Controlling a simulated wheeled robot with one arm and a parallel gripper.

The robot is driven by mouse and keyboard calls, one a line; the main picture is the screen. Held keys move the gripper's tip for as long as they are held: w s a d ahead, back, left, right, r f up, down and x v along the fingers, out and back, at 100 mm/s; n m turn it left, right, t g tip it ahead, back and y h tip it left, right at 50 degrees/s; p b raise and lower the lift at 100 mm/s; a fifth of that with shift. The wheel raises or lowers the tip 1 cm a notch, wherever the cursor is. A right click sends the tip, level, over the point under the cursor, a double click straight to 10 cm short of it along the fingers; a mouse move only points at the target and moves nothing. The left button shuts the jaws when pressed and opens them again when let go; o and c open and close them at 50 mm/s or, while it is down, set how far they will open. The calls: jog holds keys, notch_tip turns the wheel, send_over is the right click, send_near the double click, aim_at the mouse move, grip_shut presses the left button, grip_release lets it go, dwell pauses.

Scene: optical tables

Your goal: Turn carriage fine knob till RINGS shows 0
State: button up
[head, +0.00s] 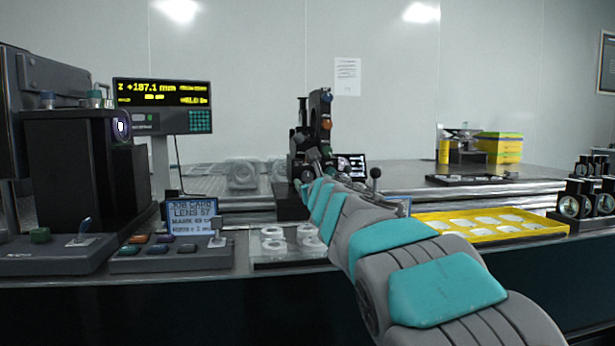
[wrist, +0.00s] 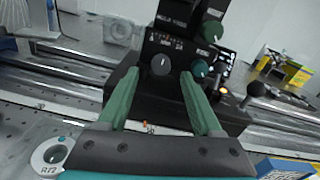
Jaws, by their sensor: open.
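My gripper (wrist: 160,75) is open in the wrist view, its two green fingers pointing at a black carriage unit (wrist: 150,105). A grey round knob with a white mark (wrist: 160,65) shows between the fingertips; whether they reach beside it I cannot tell. A green knob (wrist: 200,68) is close to the right fingertip, and another green knob (wrist: 212,31) is higher up. No label tells which is the fine knob. In the head view the carriage (head: 303,165) is partly hidden by my arm. The display (head: 162,94) reads Z +187.1 mm; I cannot read a RINGS value.
A black ball-topped lever (wrist: 255,90) stands right of the carriage. Rails (wrist: 50,80) run across the table. A job card screen (head: 191,212) reads LENS 57. A yellow tray (head: 430,231) lies at the right, and a small screen (head: 351,166) stands behind the carriage.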

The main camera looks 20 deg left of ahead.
aim_at(308, 178)
jog(key=p+x, duration=0.1)
jog(key=x, duration=0.3)
jog(key=shift+p, duration=0.35)
jog(key=shift+w+a+p, duration=0.3)
jog(key=shift+w, duration=0.35)
jog(key=shift+f, duration=0.1)
grip_shut()
